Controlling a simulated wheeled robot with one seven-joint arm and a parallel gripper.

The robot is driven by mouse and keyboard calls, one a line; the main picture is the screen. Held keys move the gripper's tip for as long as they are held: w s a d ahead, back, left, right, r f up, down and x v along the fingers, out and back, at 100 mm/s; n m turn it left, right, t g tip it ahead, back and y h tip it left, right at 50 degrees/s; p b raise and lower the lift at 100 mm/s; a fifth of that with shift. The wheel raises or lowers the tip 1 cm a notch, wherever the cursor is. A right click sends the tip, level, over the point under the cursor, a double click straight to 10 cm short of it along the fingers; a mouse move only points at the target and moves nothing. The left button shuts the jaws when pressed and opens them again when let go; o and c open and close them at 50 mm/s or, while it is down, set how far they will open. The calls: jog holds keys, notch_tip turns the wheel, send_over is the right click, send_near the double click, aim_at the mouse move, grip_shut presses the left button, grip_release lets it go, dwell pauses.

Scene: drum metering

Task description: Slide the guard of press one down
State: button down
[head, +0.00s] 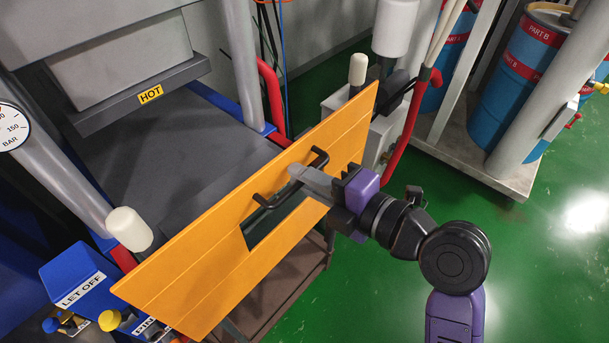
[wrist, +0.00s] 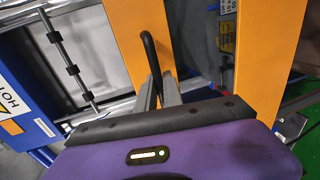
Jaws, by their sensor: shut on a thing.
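The orange guard (head: 190,275) of the press stands across the front of the press opening in the head view, with a dark window (head: 272,222) in it. A black bar handle (head: 268,200) is fixed to its face above the window. My gripper (head: 300,174) is at the handle, its grey fingers shut on it. In the wrist view the handle (wrist: 149,55) runs between the fingers (wrist: 158,92), with the orange guard (wrist: 270,60) behind. The exact contact is partly hidden by the fingers.
White-capped posts (head: 128,228) stand near the guard's ends. Blue drums (head: 530,60) stand on a pallet at the back right. Green floor (head: 540,260) is clear at right.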

jog(key=shift+f, duration=0.15)
dwell(0.7)
notch_tip(320, 180, down, 37)
jog(key=b, duration=4.1)
jog(key=shift+f, duration=0.2)
jog(key=shift+d+f, duration=0.1)
jog(key=shift+f, duration=0.05)
jog(key=c, duration=1.8)
grip_release()
jog(key=shift+r, duration=0.2)
